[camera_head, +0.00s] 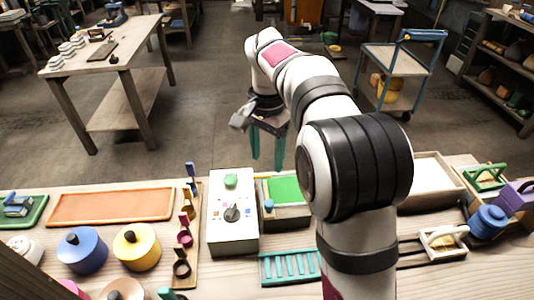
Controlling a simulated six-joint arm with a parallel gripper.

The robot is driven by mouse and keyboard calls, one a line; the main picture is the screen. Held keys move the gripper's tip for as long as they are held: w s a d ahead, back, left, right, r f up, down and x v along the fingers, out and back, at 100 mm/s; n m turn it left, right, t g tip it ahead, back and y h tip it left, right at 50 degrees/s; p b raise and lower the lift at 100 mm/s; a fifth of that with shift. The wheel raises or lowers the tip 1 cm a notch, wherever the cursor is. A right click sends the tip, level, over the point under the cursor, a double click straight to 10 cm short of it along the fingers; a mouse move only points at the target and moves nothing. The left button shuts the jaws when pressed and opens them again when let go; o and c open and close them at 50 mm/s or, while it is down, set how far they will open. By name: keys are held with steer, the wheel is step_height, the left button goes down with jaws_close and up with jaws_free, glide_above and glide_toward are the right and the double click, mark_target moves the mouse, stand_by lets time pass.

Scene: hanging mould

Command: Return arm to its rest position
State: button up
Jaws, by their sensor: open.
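My gripper (267,157) hangs beyond the far edge of the workbench, above the floor, with its two teal fingers pointing down. The fingers stand apart with nothing visible between them. My white and black arm rises from the front of the bench, bends over it and reaches away to the gripper. The arm hides part of the bench right of centre. No hanging mould can be made out in this view.
The workbench holds an orange tray (112,206), blue pot (82,252), yellow pot (137,249), white box with a dial (228,236), green-topped box (287,213) and teal rack (289,267). A wooden table (112,50) and blue-handled cart (397,62) stand beyond open floor.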

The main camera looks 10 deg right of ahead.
steer(key=s+d+r+n, duration=0.2)
steer(key=s, duration=1.2)
steer(key=s+f+y, duration=0.1)
steer(key=s+f, duration=0.2)
steer(key=s, duration=0.6)
steer(key=s+f+n, duration=0.1)
steer(key=s+f, duration=0.2)
steer(key=s, duration=0.5)
steer(key=shift+s+a+y, duration=0.35)
steer(key=shift+y, duration=0.05)
